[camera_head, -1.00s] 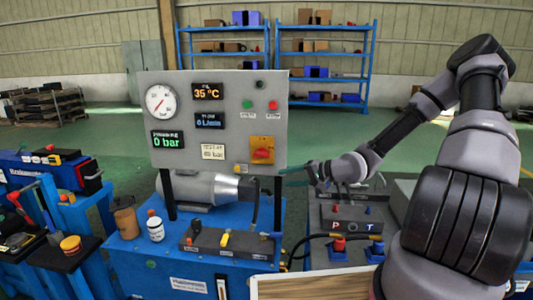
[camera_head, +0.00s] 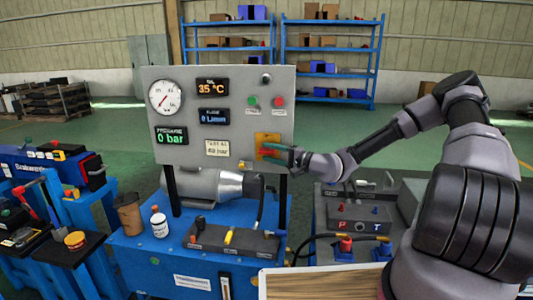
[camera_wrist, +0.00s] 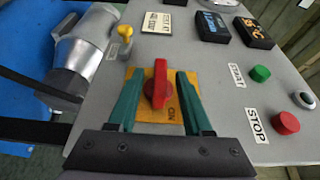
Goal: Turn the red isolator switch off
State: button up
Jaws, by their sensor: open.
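The red isolator switch (camera_wrist: 158,84) is a red knob on a yellow plate (camera_wrist: 172,114) on the grey control panel (camera_head: 225,90). In the wrist view its handle lies along the line toward the printed "ON" label. My gripper (camera_wrist: 158,90) has two green fingers, open, one on each side of the knob, with a visible gap on both sides. In the head view my gripper (camera_head: 277,155) is in front of the yellow plate (camera_head: 267,139) and mostly hides the knob.
A green start button (camera_wrist: 261,74) and a red stop button (camera_wrist: 286,123) sit to the right in the wrist view. A small yellow handle (camera_wrist: 125,32) is at the upper left. A pressure gauge (camera_head: 165,97) and displays are on the panel's left.

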jog(key=shift+x, duration=0.75)
grip_shut()
